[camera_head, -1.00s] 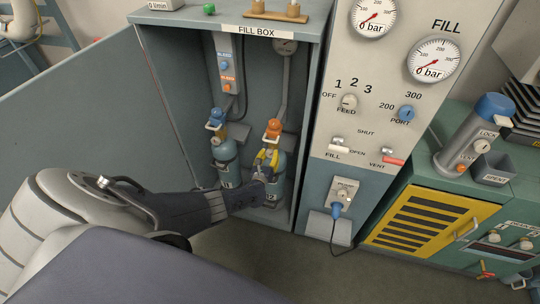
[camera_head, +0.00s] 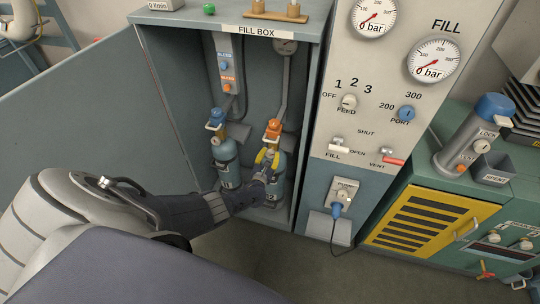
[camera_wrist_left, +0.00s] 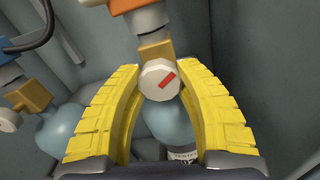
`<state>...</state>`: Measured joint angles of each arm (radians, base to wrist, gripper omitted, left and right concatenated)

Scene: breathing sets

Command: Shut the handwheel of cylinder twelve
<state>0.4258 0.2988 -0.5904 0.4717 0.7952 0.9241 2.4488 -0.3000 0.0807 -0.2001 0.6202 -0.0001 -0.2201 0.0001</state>
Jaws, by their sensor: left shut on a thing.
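In the head view, cylinder twelve (camera_head: 279,178) is the right one of two blue cylinders in the fill box, with an orange fitting (camera_head: 273,128) above it. My left gripper (camera_head: 266,158) reaches in at its valve and hides part of it. In the left wrist view, its yellow fingers (camera_wrist_left: 160,70) are closed on both sides of the white round handwheel (camera_wrist_left: 158,84), which has a slanting red mark. The blue cylinder top shows just below the wheel. My right gripper is not in view.
The other cylinder (camera_head: 226,170), with a blue fitting, stands close on the left. The fill box walls and open door (camera_head: 85,110) border the space. A panel with gauges, levers and knobs (camera_head: 370,110) stands to the right.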

